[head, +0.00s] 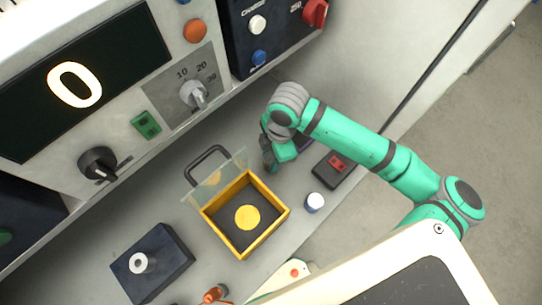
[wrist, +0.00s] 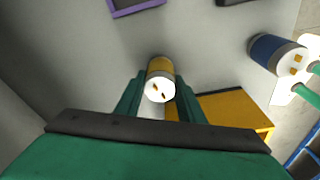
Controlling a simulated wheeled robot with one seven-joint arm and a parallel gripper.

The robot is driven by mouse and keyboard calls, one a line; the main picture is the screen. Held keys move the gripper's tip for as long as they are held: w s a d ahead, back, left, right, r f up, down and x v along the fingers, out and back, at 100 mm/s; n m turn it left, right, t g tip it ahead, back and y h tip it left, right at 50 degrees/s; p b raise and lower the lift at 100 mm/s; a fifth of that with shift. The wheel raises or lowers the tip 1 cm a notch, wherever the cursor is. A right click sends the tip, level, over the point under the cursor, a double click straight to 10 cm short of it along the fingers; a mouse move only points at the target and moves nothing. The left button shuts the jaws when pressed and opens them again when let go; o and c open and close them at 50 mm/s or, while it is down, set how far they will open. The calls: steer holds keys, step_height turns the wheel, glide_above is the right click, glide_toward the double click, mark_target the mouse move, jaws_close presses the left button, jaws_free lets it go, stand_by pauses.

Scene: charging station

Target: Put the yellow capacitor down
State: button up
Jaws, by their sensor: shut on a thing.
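I cannot tell whether the capacitor touches the grey surface.
The yellow-rimmed box (head: 276,225) has a clear lid (head: 212,182) standing open. A blue-and-white capacitor (head: 314,202) stands to its right. A black unit with a red switch (head: 334,167) lies behind that. A dark block with a white ring (head: 165,272) sits lower left.

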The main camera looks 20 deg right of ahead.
steer(key=o, duration=1.1)
steer(key=shift+f, duration=0.1)
step_height(320, 180, up, 12)
steer(key=d, duration=0.1)
steer(key=shift+d, duration=0.4)
